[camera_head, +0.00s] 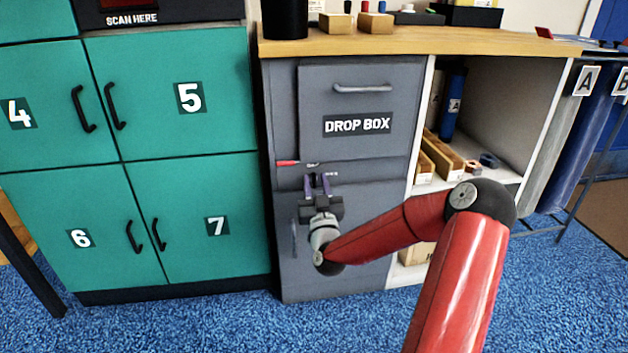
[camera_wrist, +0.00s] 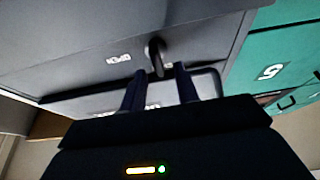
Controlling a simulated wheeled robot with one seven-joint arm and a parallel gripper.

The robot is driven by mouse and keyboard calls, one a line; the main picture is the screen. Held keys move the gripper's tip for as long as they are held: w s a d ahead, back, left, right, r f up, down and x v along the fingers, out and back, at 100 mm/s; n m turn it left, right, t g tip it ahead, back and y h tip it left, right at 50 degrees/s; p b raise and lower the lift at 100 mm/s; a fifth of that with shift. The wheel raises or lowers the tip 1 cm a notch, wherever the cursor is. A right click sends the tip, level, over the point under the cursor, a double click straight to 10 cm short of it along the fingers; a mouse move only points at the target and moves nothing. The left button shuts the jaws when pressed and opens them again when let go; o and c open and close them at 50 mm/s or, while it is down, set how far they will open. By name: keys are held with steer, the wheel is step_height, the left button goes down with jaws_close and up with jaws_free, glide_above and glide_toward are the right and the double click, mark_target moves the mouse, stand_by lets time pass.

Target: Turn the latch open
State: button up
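The latch (camera_head: 287,163) is a small lever with a red end on the grey cabinet front, just below the DROP BOX door (camera_head: 345,95). Its red end points left, and its grey end shows above my fingertips. My gripper (camera_head: 318,182) is open, with two purple fingers pointing at the cabinet just below the latch. In the wrist view a dark knob-like part (camera_wrist: 155,57), seemingly the latch, appears between the tips of my open gripper (camera_wrist: 160,72). I cannot tell whether the fingers touch it.
A lower grey door with a vertical handle (camera_head: 294,238) is behind my arm. Green lockers (camera_head: 190,130) stand at the left. An open shelf (camera_head: 500,170) with small boxes is at the right. The wooden counter (camera_head: 420,46) above carries small items. Blue carpet is clear in front.

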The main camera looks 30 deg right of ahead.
steer(key=shift+w+d+r, duration=0.15)
steer(key=shift+w+r, duration=0.05)
steer(key=shift+w, duration=0.4)
jaws_close()
